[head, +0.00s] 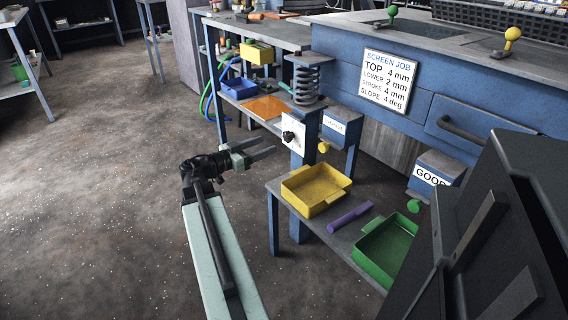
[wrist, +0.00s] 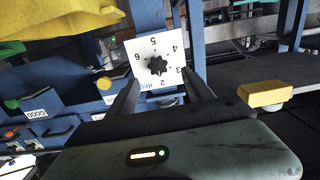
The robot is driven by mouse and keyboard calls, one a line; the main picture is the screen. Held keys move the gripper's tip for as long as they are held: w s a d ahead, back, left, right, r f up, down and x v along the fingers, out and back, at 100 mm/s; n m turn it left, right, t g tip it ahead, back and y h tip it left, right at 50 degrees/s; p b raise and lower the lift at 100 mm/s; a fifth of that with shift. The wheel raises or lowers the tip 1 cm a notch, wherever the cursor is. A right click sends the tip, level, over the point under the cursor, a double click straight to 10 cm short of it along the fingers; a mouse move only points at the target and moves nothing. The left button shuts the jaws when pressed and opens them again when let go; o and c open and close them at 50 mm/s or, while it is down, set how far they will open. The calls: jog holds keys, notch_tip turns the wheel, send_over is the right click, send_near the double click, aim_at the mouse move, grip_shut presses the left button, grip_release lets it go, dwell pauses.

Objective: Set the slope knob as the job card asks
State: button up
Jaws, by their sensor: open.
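The slope knob (head: 289,137) is a small black lobed knob on a white dial plate (head: 298,127), fixed to a blue post below a spring. In the wrist view the knob (wrist: 156,66) sits on the plate (wrist: 122,48), which appears upside down with numbers 2 to 6 around it. I cannot tell which number the knob points to. The job card (head: 388,80) reads TOP 4 mm, LOWER 2 mm, STROKE 4 mm, SLOPE 4 deg. My gripper (head: 270,147) is open and empty, left of the plate and apart from the knob. In the wrist view the knob shows between the fingertips (wrist: 160,74).
A yellow tray (head: 309,205), a purple bar (head: 349,217) and a green tray (head: 370,262) are on the low shelf under the dial. The floor at left is clear.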

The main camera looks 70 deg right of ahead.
aim_at(285, 137)
jog(key=x, duration=0.8)
jog(key=shift+s+d+r, duration=0.1)
jog(key=shift+s, duration=0.25)
grip_shut()
